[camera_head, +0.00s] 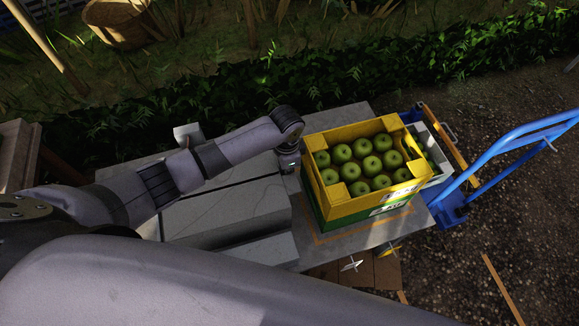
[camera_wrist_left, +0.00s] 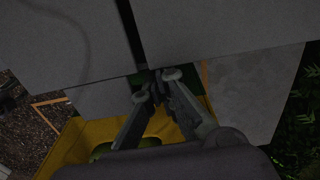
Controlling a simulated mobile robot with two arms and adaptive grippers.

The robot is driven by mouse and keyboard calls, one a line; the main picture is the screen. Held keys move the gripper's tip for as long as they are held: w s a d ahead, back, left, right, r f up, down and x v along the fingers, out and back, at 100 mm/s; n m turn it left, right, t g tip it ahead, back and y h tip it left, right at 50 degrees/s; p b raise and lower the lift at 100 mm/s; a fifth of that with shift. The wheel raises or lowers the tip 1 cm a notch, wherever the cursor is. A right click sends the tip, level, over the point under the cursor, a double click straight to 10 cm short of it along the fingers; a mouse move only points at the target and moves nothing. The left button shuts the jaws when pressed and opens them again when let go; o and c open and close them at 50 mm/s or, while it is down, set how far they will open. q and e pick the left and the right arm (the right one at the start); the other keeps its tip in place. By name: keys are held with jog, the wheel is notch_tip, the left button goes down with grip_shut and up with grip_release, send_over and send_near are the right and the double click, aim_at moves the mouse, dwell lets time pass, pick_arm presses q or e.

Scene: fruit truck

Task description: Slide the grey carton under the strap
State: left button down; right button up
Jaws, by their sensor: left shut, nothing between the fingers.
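Grey carton-like blocks (camera_head: 228,212) lie side by side on the grey table, partly behind my left arm; I cannot tell which one is the task's carton. In the left wrist view, two grey faces (camera_wrist_left: 225,30) fill the top, with a dark strip (camera_wrist_left: 127,30) between them; whether it is the strap or a gap is unclear. My left gripper (camera_head: 289,163) is between the grey blocks and the yellow crate. In the left wrist view its fingers (camera_wrist_left: 157,84) are shut and empty, near the lower end of the dark strip. My right gripper is not in view.
A yellow crate (camera_head: 337,207) of green apples (camera_head: 362,147) is stacked on a green crate (camera_head: 312,207), close right of my left gripper. A blue hand truck (camera_head: 480,165) stands at right. The table (camera_head: 318,252) has bare room in front of the crates. A hedge runs behind.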

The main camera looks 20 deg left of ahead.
aim_at(265, 174)
pick_arm(q)
jog(key=s+a+p, duration=0.2)
jog(key=a, duration=0.1)
jog(key=s+a+p, duration=0.1)
jog(key=a+p, duration=0.1)
jog(key=shift+s+r, duration=0.2)
jog(key=shift+s+a+f, duration=0.15)
jog(key=shift+s+a, duration=0.05)
jog(key=shift+a, duration=0.1)
jog(key=shift+r+p, duration=0.65)
jog(key=shift+p, duration=0.05)
notch_tip(265, 174, up, 9)
jog(key=p, duration=0.9)
jog(key=shift+d+f, duration=0.1)
jog(key=shift+f, duration=0.15)
